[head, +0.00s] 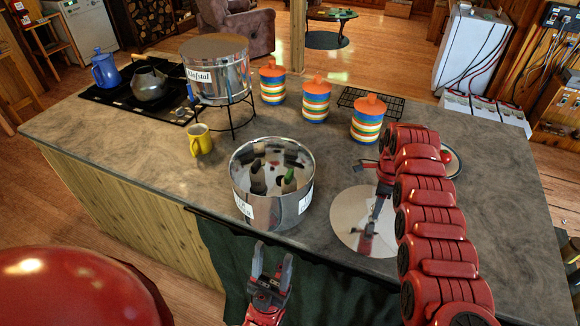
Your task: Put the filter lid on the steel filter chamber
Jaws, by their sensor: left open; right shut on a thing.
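An open steel chamber (243,200) with white labels stands upright on the counter. Its shiny inside shows dark shapes and a small green patch; I cannot tell parts from reflections. A second steel vessel (235,82) with a lettered label stands on a black wire stand behind it. The filter lid (345,212), a shiny round disc, is right of the open chamber, apart from it. My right gripper (378,205) is over the lid's right part, shut on it; its grip is partly lost in reflections. My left gripper (272,258) is open and empty in front of the chamber.
A yellow mug (201,140) stands left of the chamber. Several striped canisters with orange lids (317,102) stand behind, near a black wire rack (362,99). A blue pot (105,70) and a grey kettle (149,85) are at the stove. A plate (455,167) lies beyond my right arm.

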